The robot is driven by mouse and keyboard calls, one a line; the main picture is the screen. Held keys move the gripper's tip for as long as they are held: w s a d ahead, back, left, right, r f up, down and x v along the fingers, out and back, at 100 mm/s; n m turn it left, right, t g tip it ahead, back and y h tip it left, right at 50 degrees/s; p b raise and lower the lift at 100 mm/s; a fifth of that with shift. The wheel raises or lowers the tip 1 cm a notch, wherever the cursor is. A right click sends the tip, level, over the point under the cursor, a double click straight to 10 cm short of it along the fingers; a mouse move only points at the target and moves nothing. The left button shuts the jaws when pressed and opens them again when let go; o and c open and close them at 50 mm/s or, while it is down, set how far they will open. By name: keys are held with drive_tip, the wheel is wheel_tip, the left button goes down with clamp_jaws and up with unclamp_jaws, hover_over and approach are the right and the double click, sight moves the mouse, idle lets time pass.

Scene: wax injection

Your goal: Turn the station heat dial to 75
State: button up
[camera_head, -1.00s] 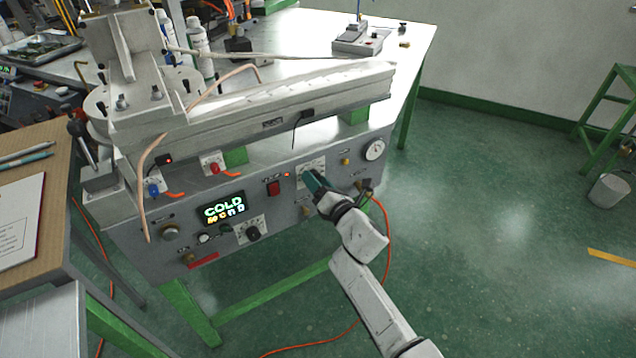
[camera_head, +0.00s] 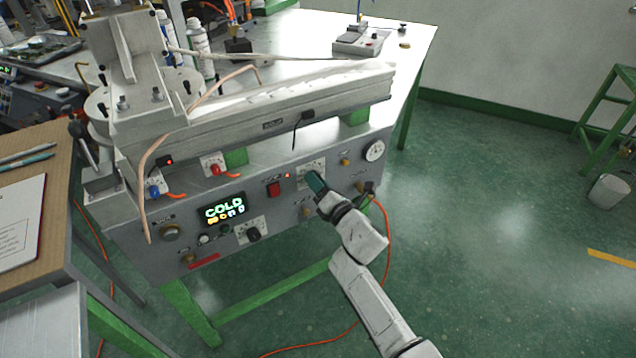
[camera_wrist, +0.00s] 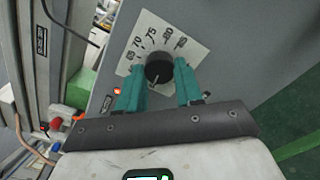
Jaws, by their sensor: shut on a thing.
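The heat dial is a round black knob (camera_wrist: 157,66) on a white scale plate (camera_wrist: 186,27) in the wrist view. The plate carries printed numbers, with 70, 75 and 80 around its upper side. My gripper (camera_wrist: 159,72) has its teal fingers on either side of the knob and is shut on it. A small pale mark shows on the knob's lower part; I cannot tell which number the knob is set to. In the head view my gripper (camera_head: 317,183) is at the station's front panel, covering most of the dial. The scale plate (camera_head: 311,168) shows just above it.
The station's display (camera_head: 224,211) reads COLD. A red switch (camera_head: 274,189) with a lit lamp is left of the dial; a second black knob (camera_head: 254,234) sits lower left. A gauge (camera_head: 374,150) is at right. An orange cable (camera_head: 388,250) hangs near my arm.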

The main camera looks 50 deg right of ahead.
drive_tip(key=m+p, duration=0.9)
drive_tip(key=m, duration=1.9)
drive_tip(key=shift+s+d, duration=0.1)
drive_tip(key=shift+d, duration=0.05)
drive_tip(key=shift+m, duration=0.3)
drive_tip(key=o, duration=1)
drive_tip(key=shift+r, duration=0.15)
drive_tip(key=shift+o, duration=0.2)
